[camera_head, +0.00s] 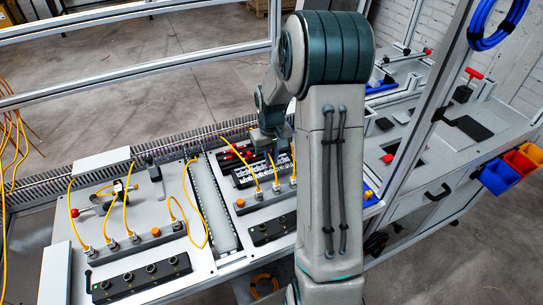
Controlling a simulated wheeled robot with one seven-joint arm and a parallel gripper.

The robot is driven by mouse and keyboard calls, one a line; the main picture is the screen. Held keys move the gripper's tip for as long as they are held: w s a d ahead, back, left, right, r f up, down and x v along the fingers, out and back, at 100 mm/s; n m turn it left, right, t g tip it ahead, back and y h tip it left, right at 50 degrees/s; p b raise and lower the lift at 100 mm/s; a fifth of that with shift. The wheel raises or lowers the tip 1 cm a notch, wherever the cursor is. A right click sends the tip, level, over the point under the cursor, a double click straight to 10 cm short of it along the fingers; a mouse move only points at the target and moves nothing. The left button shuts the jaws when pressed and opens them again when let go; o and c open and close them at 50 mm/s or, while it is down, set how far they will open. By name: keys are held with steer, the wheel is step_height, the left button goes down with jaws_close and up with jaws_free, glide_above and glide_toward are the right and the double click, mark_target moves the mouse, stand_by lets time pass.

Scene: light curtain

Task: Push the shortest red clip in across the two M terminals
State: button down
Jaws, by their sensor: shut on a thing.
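My gripper (271,146) points down over the black and white terminal block (256,172) on the right part of the workbench. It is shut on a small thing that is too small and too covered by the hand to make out. Red pieces (236,153) lie in a dark tray just left of the gripper, behind the terminal block. They are too small here to compare their lengths. The M markings cannot be read, and part of the terminal block is hidden by my gripper and arm.
Yellow cables (253,168) rise from connectors just in front of the terminal block. A grey cable duct (212,205) runs to the left. A second panel with black button boxes (140,279) lies further left. An aluminium frame post (418,100) stands at right.

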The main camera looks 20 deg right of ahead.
steer(key=shift+f+b, duration=0.85)
steer(key=shift+f, duration=0.2)
stand_by(1.4)
steer(key=c, duration=1)
jaws_free()
steer(key=shift+c, duration=0.2)
steer(key=shift+r+p, duration=2.6)
steer(key=shift+r, duration=1.15)
steer(key=shift+r, duration=0.1)
